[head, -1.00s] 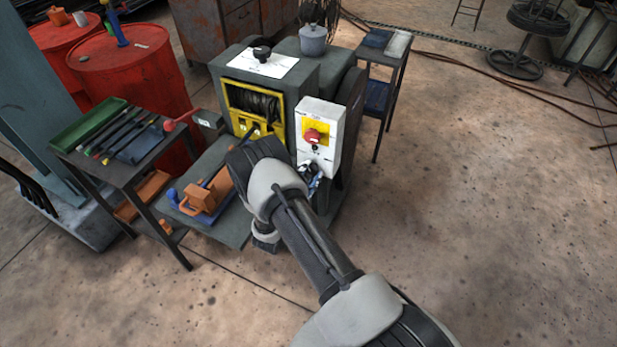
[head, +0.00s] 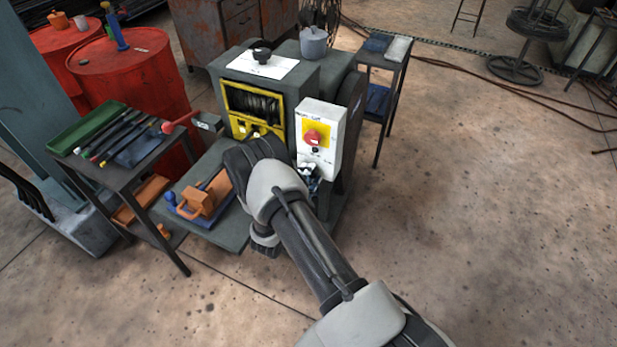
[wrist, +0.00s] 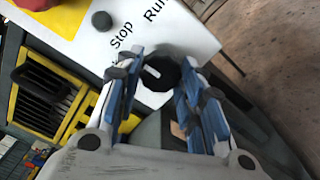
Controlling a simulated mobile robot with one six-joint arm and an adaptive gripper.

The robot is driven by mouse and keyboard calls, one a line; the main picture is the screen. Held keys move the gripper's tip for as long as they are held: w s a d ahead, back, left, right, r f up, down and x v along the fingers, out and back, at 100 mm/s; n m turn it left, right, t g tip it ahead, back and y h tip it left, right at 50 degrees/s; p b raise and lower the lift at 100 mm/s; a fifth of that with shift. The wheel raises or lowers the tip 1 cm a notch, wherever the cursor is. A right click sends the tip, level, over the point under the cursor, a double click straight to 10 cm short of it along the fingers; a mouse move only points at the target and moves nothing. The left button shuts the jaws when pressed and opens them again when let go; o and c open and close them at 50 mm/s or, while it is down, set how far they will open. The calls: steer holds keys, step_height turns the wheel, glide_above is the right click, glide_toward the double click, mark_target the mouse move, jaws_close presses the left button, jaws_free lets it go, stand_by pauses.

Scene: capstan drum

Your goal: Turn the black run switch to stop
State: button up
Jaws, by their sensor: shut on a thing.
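The black run switch (wrist: 161,74) is a dark round knob with a white pointer line, in the wrist view. It sits on the white control box (head: 331,118), beside the printed words Stop and Run. The pointer line slants to the picture's upper left, on the Stop word's side. My gripper (wrist: 163,66) is shut on the knob, with a blue-and-white finger on each side of it. In the head view my gripper (head: 309,178) is at the lower part of the box, and the knob is hidden there.
A red emergency button (head: 312,137) on a yellow plate and a small black button (wrist: 101,21) sit above the knob. The yellow-framed drum opening (head: 254,108) is to the left. A tool table (head: 150,165) stands further left.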

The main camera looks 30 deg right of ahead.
steer(key=o, duration=1.1)
steer(key=shift+c, duration=0.2)
steer(key=v, duration=1.2)
steer(key=shift+r, duration=0.1)
